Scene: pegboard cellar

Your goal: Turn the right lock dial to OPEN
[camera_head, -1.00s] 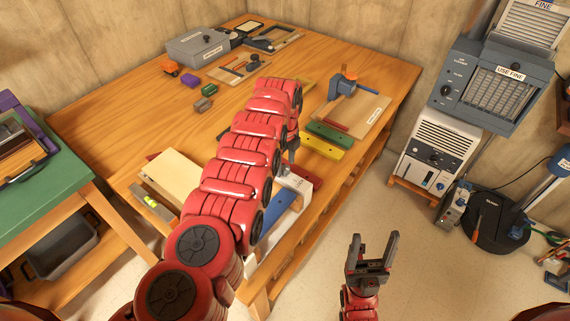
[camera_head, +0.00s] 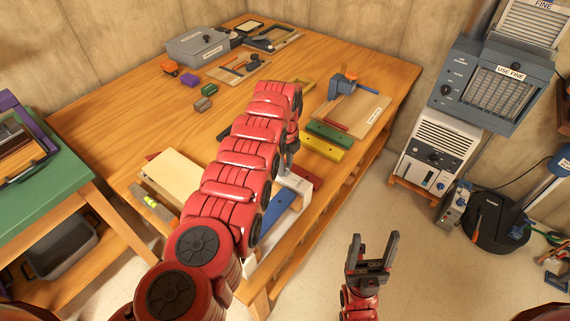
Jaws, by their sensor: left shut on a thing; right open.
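My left arm reaches across the wooden bench, and its gripper (camera_head: 289,160) points down at the bench's near right part. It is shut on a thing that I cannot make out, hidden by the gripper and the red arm. Under and beside it is a white piece with a blue panel (camera_head: 280,205), partly covered by the arm. I cannot make out a lock dial or the word OPEN. My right gripper (camera_head: 371,254) is open and empty, over the floor to the right of the bench.
Green (camera_head: 329,134) and yellow (camera_head: 322,146) blocks lie just right of my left gripper. A board with a blue clamp (camera_head: 345,86) lies behind them. A grey box (camera_head: 198,46) stands at the back.

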